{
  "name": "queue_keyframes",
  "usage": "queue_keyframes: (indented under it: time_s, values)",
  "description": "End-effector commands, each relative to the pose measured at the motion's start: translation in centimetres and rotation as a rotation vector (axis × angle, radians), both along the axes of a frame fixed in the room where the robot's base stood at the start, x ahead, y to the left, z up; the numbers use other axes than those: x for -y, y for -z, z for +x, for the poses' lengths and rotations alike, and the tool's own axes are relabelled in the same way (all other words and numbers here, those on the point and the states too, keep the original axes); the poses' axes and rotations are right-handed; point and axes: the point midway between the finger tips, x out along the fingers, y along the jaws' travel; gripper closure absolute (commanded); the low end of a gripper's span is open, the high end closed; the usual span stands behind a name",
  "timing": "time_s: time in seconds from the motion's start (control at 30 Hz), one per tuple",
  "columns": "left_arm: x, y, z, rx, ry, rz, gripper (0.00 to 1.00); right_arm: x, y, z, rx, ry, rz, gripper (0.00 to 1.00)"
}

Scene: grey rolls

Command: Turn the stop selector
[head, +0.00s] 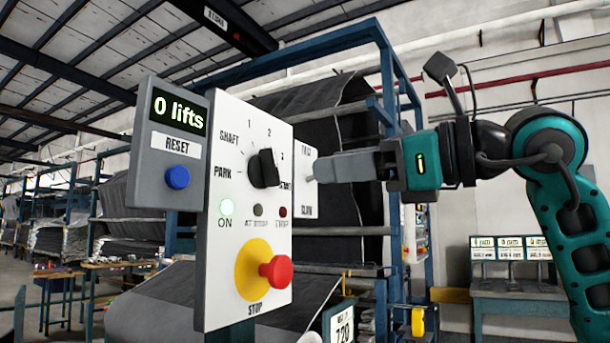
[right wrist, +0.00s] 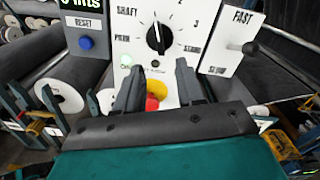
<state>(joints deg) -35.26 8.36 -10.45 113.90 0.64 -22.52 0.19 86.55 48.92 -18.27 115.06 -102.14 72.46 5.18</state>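The stop selector is a black knob (head: 263,168) on a white upright panel (head: 226,270), ringed by labels including PARK, SHAFT, 1, 2 and 3. In the right wrist view the knob (right wrist: 159,39) has a white mark near its top, pointing roughly upward; its exact setting is hard to tell. My right gripper (head: 322,168) comes in from the right in the head view, level with the knob. In the wrist view its two fingers (right wrist: 158,68) are spread with nothing between them, short of the knob and apart from it. My left gripper is not in view.
A red stop button (head: 276,270) on a yellow base sticks out below the knob. A FAST/SLOW lever (right wrist: 250,47) stands right of it. A grey box (head: 150,188) with a blue reset button (head: 177,177) reads 0 lifts. The green ON lamp (head: 226,207) is lit.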

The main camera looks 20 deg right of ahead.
Motion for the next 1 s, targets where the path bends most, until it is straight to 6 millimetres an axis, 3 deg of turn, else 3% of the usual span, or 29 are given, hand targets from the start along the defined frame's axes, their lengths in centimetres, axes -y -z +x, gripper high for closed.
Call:
queue_keyframes:
  time_s: [0.1, 0.3, 1.0]
  values:
    - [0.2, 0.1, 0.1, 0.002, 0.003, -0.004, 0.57, 1.4, 0.1, -1.8, 0.001, 0.003, 0.000, 0.62]
    - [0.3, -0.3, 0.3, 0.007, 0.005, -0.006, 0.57, 2.6, 0.1, -3.3, -0.001, 0.001, 0.000, 0.62]
    - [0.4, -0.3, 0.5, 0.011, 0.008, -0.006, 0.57, 2.8, 0.0, -3.5, -0.001, -0.001, 0.001, 0.62]
